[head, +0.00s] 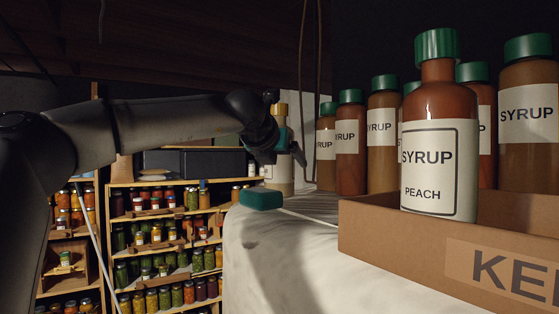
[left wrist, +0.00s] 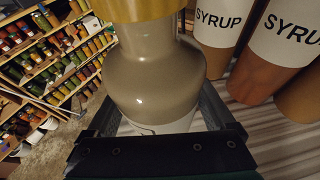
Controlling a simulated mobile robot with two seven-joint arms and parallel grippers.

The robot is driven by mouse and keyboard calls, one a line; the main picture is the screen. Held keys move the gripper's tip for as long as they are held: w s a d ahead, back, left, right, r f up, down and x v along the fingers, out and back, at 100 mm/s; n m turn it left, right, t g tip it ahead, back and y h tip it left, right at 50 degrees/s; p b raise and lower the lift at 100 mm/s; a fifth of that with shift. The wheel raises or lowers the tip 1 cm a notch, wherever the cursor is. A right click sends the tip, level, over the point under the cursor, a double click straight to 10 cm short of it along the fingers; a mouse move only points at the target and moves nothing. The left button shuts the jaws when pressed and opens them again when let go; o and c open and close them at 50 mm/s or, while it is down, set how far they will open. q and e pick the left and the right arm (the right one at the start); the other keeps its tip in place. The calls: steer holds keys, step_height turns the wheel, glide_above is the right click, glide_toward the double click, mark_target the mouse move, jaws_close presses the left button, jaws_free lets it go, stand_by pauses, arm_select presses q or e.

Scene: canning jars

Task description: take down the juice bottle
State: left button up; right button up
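In the left wrist view the same bottle (left wrist: 155,75) fills the middle, with a pale label low down that I cannot read. My left gripper (head: 288,152) is at this bottle, its fingers on either side of the body in the left wrist view (left wrist: 157,95). Whether the fingers press on it cannot be made out. My right gripper is not in view.
Several green-capped syrup bottles (head: 382,135) stand close to the right. A cardboard box (head: 420,245) with a peach syrup bottle (head: 439,130) stands in front. A green block (head: 262,199) lies at the surface's left edge. Shelves of jars (head: 160,235) stand behind, at left.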

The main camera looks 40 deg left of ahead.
arm_select(q)
steer(key=c, duration=1.3)
steer(key=shift+r, duration=0.15)
steer(key=shift+d+r+p, duration=0.1)
steer(key=shift+r+p, duration=3.25)
steer(key=shift+r, duration=6.6)
